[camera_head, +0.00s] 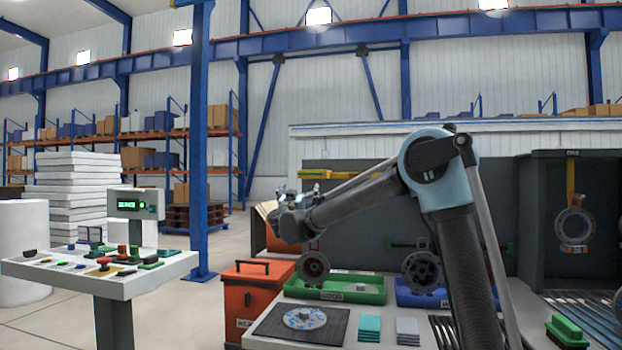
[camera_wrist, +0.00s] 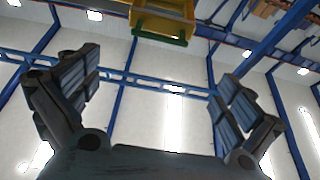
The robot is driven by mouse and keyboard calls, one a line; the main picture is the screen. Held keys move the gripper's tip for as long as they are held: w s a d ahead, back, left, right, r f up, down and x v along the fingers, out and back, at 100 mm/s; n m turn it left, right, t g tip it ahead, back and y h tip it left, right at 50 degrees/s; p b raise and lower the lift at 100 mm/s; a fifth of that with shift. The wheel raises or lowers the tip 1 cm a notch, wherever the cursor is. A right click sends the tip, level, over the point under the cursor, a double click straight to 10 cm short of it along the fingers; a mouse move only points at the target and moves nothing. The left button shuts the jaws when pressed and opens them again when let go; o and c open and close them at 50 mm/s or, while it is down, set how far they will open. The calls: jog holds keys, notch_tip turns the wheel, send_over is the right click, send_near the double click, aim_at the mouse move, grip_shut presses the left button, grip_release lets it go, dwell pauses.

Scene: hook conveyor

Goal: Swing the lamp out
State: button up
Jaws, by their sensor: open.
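A yellow-framed fixture with a green part (camera_wrist: 163,24) is at the top of the wrist view, beyond my fingers; it may be the lamp, but I cannot tell for sure. In the head view a yellow bar (camera_head: 315,173) shows at the top left of the dark back panel, just above my gripper. My gripper (camera_head: 288,207) is raised at the left end of the bench. In the wrist view its fingers (camera_wrist: 158,72) are spread wide with nothing between them and do not touch the yellow fixture.
Round flanges (camera_head: 422,270) hang in front of the panel. Below are a green bin (camera_head: 335,289), a blue bin, a disc on a dark mat (camera_head: 280,325), and an orange box (camera_head: 257,295).

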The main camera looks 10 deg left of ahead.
aim_at(310, 174)
jog(key=x, duration=1.7)
jog(key=shift+w+r, duration=0.1)
